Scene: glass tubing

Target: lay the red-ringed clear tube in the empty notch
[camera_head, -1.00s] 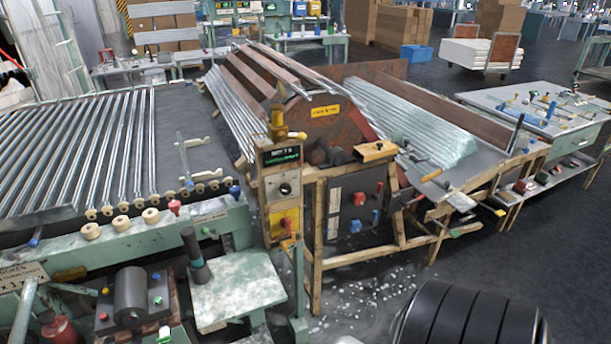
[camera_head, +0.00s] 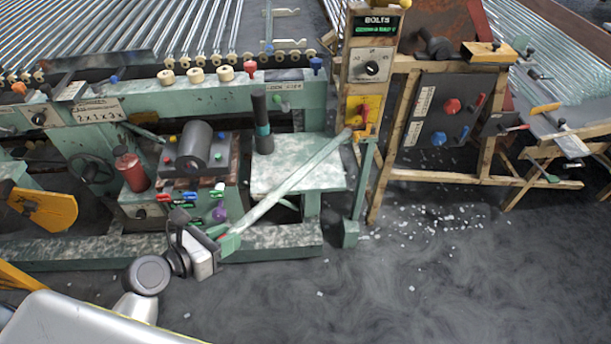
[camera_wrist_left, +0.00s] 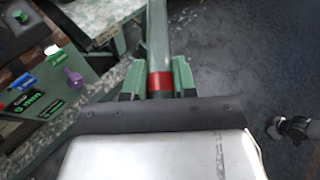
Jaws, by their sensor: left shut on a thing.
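My left gripper (camera_head: 222,238) is low in the head view, in front of the green machine. In the left wrist view its two green fingers (camera_wrist_left: 157,80) are shut around a tube. The red-ringed clear tube (camera_wrist_left: 158,38) runs away from the fingers; its red ring (camera_wrist_left: 159,81) sits between them. In the head view the tube (camera_head: 285,190) looks pale green and slants up right, across the small bench, towards the yellow switch. Its far end overlaps the machine post; I cannot tell if they touch. I cannot make out which notch is empty.
The tube rack (camera_head: 150,30) with cream rollers (camera_head: 195,75) lies behind the green machine front. The mottled bench (camera_head: 310,178) bears a dark upright cylinder (camera_head: 262,125). A wooden control post (camera_head: 370,70) stands to its right. The floor in front is open, with scattered glass bits (camera_head: 440,215).

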